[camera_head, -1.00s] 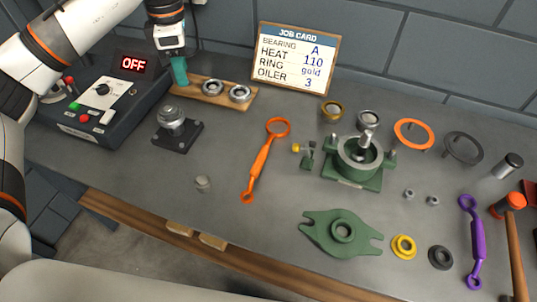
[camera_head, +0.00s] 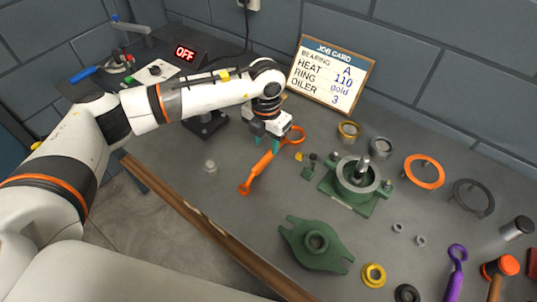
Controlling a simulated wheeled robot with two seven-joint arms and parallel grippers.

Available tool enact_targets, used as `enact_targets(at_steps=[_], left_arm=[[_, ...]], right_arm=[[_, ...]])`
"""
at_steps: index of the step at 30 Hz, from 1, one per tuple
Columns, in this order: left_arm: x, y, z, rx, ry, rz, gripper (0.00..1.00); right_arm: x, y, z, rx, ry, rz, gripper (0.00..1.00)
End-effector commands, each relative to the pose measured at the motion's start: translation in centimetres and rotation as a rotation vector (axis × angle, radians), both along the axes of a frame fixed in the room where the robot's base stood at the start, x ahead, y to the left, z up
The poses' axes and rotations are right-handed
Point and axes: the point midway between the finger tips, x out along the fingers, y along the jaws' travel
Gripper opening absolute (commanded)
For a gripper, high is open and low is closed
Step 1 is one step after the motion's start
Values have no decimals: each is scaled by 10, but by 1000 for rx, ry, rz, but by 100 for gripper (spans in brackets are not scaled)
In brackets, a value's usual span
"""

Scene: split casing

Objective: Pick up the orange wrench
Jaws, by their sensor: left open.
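The orange wrench (camera_head: 262,169) lies on the grey bench, with its large ring end at the upper right and its small end at the lower left. My left gripper (camera_head: 266,144) is open above the wrench's upper handle, just below the ring end. Its teal fingertips point down on either side of the handle; whether they touch it cannot be told. My right gripper is not in view.
A green bearing housing (camera_head: 327,188) and a green flanged cover (camera_head: 295,243) are right of the wrench. A small grey cylinder (camera_head: 210,166) stands to its left. The job card (camera_head: 332,72) leans at the back. A purple wrench (camera_head: 456,270) lies at lower right.

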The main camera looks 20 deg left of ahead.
Motion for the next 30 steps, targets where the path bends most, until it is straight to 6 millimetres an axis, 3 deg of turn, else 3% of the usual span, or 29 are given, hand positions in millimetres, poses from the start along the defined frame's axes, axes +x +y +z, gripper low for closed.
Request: enact_targets(at_steps=[5,13,22,30], left_arm=[[-2,0,-11,1,3,0,44],[-6,-2,-50,0,1,0,44],[-5,-2,-57,0,-1,-1,44],[-5,-1,-56,0,-1,-1,1]], right_arm=[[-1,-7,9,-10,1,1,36],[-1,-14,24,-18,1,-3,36],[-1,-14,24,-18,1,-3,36],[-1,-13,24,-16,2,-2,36]])
